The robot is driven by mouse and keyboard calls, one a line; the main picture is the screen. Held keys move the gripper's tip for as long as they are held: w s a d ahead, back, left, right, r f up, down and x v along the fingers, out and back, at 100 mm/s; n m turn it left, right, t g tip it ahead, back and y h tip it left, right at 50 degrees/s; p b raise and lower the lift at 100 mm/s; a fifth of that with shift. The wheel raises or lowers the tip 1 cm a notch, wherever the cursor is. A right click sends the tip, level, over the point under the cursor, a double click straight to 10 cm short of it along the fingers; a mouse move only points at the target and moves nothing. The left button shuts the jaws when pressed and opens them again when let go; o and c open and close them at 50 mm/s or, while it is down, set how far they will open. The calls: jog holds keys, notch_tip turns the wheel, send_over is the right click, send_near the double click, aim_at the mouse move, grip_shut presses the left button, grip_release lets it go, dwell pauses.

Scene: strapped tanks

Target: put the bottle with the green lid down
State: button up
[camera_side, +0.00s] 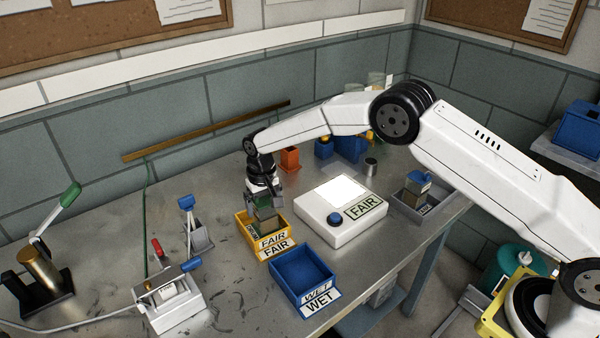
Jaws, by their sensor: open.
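My gripper (263,195) is open and points down over the yellow tray labelled FAIR (272,246). A small squarish bottle with a greenish top (265,213) stands in that tray, right below and between the jaws. The fingers hide part of its lid, and I cannot tell whether they touch it. Another bottle, with a blue lid (418,183), stands in a grey tray (408,205) at the right of the bench.
An empty blue tray labelled WET (305,279) sits in front of the yellow tray. A blue-handled device (175,300) and a green-handled lever (55,215) stand left.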

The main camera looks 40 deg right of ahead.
notch_tip(320, 180, up, 12)
jog(key=shift+f, duration=0.25)
dwell(0.3)
jog(key=shift+d, duration=0.1)
dwell(0.4)
jog(key=s+d+t, duration=0.1)
jog(key=s+d, duration=0.3)
jog(key=s, duration=0.6)
jog(key=s+d, duration=0.4)
jog(key=s, duration=0.6)
jog(key=s+d+n+t, duration=0.1)
jog(key=s+d, duration=0.4)
jog(key=s, duration=0.5)
jog(key=shift+s+t, duration=0.25)
jog(key=shift+t, duration=0.05)
